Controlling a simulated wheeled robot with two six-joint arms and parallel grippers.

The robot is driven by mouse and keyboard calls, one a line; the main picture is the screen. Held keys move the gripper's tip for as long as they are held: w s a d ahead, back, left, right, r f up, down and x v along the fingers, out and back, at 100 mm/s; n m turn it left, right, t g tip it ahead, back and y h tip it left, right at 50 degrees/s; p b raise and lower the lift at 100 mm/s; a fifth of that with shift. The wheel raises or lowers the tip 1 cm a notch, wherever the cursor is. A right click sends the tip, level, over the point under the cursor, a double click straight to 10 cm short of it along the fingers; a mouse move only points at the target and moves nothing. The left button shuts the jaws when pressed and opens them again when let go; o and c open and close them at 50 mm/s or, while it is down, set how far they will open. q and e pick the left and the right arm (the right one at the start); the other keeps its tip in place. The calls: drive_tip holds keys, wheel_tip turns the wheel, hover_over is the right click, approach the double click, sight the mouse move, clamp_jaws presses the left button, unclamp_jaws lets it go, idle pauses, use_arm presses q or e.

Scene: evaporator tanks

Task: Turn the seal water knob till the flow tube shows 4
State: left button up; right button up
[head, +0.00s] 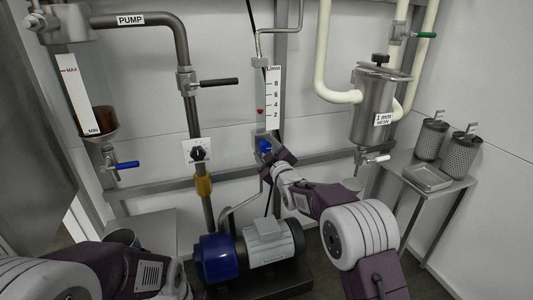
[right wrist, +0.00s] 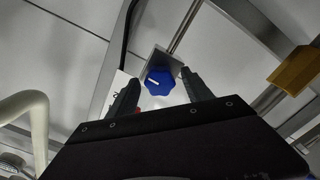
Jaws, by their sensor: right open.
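The blue seal water knob (head: 265,146) sits below the flow tube (head: 260,92) in the head view. The tube's L/min scale runs from 2 up to 8, and its red float (head: 260,111) lies between 2 and 4. My right gripper (head: 274,157) is at the knob, hiding part of it. In the right wrist view the lobed knob (right wrist: 160,82), with a white mark on its left, shows between the open fingers of my right gripper (right wrist: 160,78); I cannot tell whether they touch it. My left gripper is out of view.
A grey and blue pump (head: 250,250) stands below the knob. A black dial (head: 198,154) and a black-handled valve (head: 215,82) are left of it. A strainer pot (head: 373,105) hangs at right, above a side table (head: 435,192) with mesh baskets (head: 458,154). A metal rail runs behind.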

clamp_jaws()
drive_tip(key=shift+r+m+p, duration=0.15)
drive_tip(key=shift+m+p, duration=0.15)
drive_tip(key=shift+p, duration=0.05)
drive_tip(key=m+p, duration=0.1)
drive_tip(key=m, duration=0.1)
drive_tip(key=shift+m+p, duration=0.7)
drive_tip(key=shift+m, duration=0.8)
drive_tip(key=shift+f, duration=0.2)
unclamp_jaws()
drive_tip(key=shift+s+r, duration=0.1)
